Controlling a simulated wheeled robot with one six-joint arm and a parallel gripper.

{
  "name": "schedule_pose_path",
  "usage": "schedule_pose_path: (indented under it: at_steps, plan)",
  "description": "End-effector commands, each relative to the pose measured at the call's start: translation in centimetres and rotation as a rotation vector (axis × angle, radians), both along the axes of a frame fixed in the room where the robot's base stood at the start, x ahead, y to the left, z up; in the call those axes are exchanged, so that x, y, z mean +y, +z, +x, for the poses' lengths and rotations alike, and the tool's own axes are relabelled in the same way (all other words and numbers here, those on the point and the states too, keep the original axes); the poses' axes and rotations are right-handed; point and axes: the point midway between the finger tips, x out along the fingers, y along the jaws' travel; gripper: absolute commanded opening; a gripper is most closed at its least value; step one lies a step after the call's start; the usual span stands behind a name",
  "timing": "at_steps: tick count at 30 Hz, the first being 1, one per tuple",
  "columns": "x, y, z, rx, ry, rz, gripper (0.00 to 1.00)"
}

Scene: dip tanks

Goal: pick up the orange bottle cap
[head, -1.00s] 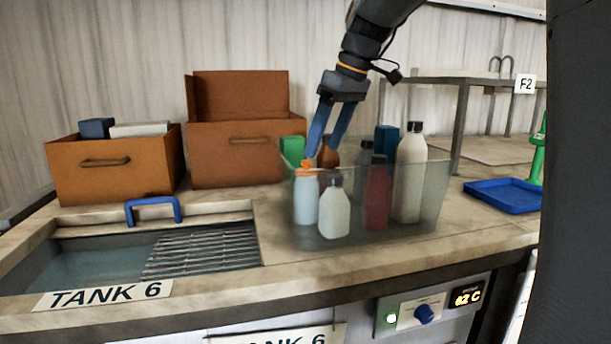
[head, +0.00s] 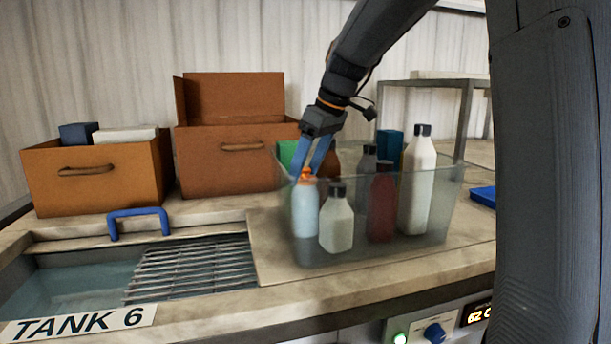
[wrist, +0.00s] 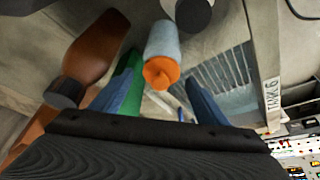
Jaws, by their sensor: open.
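The orange bottle cap (head: 306,174) sits on top of a pale blue bottle (head: 305,208) that stands upright in a clear bin (head: 285,250), at its left end. My gripper (head: 309,176) is open and points down at the cap, its blue fingers around or just behind it in the head view. In the wrist view the cap (wrist: 161,73) lies ahead of the gap between my two blue fingers (wrist: 155,95), with nothing held. I cannot tell from these views whether a finger touches the cap.
The bin also holds a white bottle (head: 337,222), a red bottle (head: 381,205), a tall cream bottle (head: 417,185), a brown bottle (wrist: 98,48) and a green item (head: 287,153) close by. Tank 6 (head: 82,322) with a metal rack (head: 190,268) lies left. Brown boxes (head: 232,150) stand behind.

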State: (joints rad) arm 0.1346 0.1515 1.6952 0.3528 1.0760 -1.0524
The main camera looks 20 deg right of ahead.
Motion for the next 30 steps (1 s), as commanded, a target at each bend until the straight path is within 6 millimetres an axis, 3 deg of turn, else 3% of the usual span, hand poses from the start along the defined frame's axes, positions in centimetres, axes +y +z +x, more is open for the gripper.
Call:
schedule_pose_path:
  at_steps: [9, 17, 26, 30]
  plan:
    - [0.3, -0.5, 0.2, -0.001, 0.002, 0.0, 0.66]
    - [0.3, -0.5, 0.2, -0.001, 0.002, -0.001, 0.25]
    - [0.3, -0.4, 0.2, -0.002, 0.003, 0.0, 0.24]
    - [0.3, 0.5, 0.2, -0.003, 0.003, 0.0, 0.24]
